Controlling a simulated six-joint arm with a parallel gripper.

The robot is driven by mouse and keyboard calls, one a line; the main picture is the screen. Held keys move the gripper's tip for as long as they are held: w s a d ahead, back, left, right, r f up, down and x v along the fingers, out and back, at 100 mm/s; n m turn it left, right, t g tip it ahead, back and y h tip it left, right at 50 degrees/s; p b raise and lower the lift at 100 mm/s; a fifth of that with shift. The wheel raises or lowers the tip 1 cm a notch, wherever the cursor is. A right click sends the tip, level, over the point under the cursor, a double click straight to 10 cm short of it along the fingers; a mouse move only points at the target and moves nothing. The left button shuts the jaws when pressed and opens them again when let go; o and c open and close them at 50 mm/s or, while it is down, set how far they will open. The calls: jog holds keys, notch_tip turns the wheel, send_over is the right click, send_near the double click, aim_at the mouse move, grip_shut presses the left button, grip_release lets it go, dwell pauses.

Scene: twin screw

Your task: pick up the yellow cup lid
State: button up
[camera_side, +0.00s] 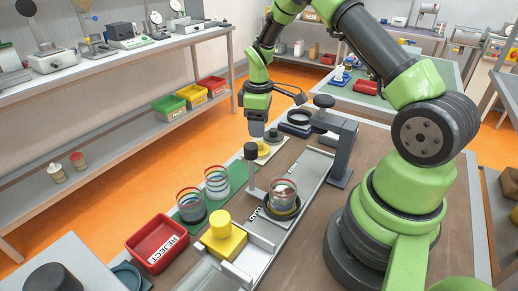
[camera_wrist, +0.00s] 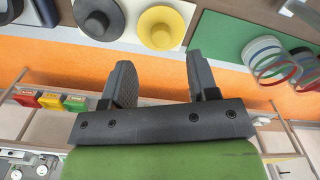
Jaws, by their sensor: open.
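The yellow cup lid (camera_wrist: 161,15), a round disc with a raised knob, lies on a white plate at the top of the wrist view. In the side view the yellow lid (camera_side: 263,149) is just below my gripper (camera_side: 256,129). A black lid (camera_wrist: 97,17) of similar shape lies beside it, to its left in the wrist view; it also shows in the side view (camera_side: 273,134). In the wrist view my gripper (camera_wrist: 160,62) has its two fingers wide apart with nothing between them. The fingers are apart from the yellow lid.
Clear striped cups (camera_side: 217,183) stand on a green mat (camera_side: 238,172). A grey stand (camera_side: 343,155), a red REJECT tray (camera_side: 158,240) and a yellow block (camera_side: 222,243) are nearby.

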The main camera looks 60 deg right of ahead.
aim_at(259, 143)
notch_tip(259, 143, down, 5)
jog(key=shift+f, duration=0.15)
jog(key=c, duration=1)
